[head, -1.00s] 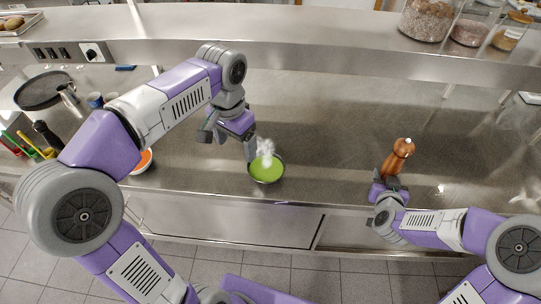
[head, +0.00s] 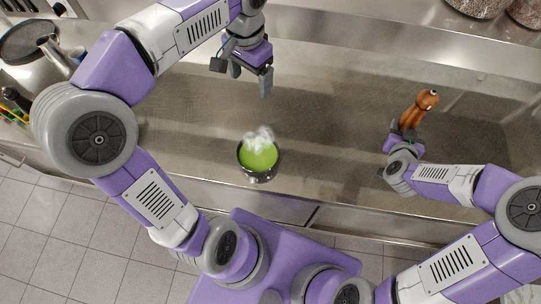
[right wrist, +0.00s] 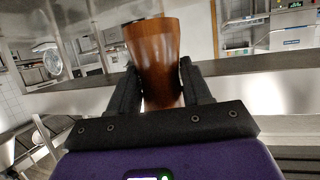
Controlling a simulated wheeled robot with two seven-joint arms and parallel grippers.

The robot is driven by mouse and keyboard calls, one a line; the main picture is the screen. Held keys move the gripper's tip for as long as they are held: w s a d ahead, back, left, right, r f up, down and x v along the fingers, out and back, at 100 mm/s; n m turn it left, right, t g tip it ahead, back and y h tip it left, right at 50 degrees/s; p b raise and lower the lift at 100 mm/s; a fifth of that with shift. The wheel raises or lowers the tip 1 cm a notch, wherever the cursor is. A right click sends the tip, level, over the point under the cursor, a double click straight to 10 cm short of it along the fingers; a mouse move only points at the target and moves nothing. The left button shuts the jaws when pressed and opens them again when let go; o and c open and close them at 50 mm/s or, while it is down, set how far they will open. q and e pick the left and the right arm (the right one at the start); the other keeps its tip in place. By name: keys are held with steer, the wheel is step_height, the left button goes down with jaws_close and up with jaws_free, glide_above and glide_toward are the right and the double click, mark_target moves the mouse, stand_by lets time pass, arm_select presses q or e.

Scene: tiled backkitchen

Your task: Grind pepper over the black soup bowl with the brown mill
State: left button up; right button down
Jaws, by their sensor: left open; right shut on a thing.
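The brown mill (head: 420,108) is a turned wooden pepper mill with a small metal knob on top. My right gripper (head: 403,133) is shut on its lower part, to the right of the bowl; the mill leans to the right in the head view. In the right wrist view the mill (right wrist: 155,55) stands between the two dark fingers (right wrist: 155,88). The black soup bowl (head: 258,175) holds green soup with white steam rising, near the counter's front edge. My left gripper (head: 246,80) is open and empty, behind the bowl and apart from it.
The steel counter (head: 330,140) is clear between the bowl and the mill. A dark pan (head: 28,40) lies at the back left, with bottles and utensils (head: 15,100) at the left edge. Glass jars (head: 478,8) stand on the raised shelf (head: 340,35) at the back right.

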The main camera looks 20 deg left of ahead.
step_height(320, 180, down, 3)
steer(key=shift+w+r+b, duration=0.15)
steer(key=shift+b, duration=0.8)
steer(key=shift+f+b, duration=0.65)
steer(key=shift+r, duration=0.1)
steer(key=shift+a, duration=0.4)
steer(key=s+a+f+n+g+y, duration=0.2)
steer(key=s+a+n+y, duration=0.2)
steer(key=a, duration=0.8)
steer(key=s+a+f+n+g+y, duration=0.2)
steer(key=s+a, duration=0.4)
steer(key=a, duration=0.7)
steer(key=s+a+f+n+g+y, duration=0.2)
steer(key=s+a+n+y, duration=0.3)
steer(key=a, duration=0.8)
steer(key=shift+s+a+f+n+g+y, duration=0.2)
steer(key=shift+f+n+g+y, duration=0.25)
steer(key=shift+f, duration=0.35)
